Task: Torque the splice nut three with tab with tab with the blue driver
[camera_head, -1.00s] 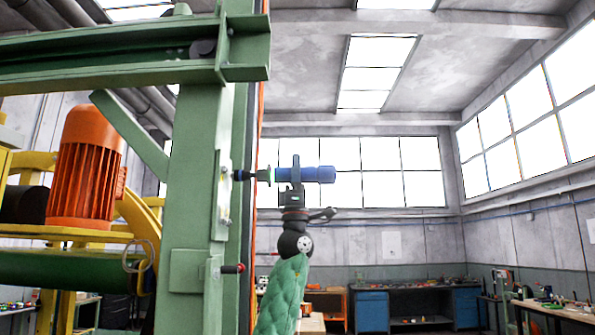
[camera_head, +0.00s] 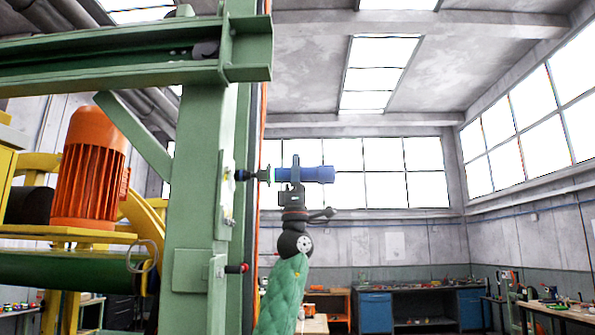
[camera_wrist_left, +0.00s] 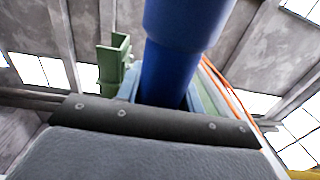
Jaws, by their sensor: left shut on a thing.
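The blue driver (camera_head: 312,174) is held level in my left gripper (camera_head: 295,172), which is shut on it. Its dark tip points left at the green steel post (camera_head: 197,180). The tip reaches a dark fitting (camera_head: 240,175) on a pale plate on the post's side; I cannot tell whether it is seated on a nut. More small fittings sit lower on the plate, too small to make out tabs. In the left wrist view the blue driver (camera_wrist_left: 168,70) rises from behind the dark gripper edge. My right gripper is not in view.
A green beam (camera_head: 110,60) crosses the upper left. An orange motor (camera_head: 90,170) stands on a yellow frame at left. Workbenches (camera_head: 420,305) line the back wall; the air right of the driver is clear.

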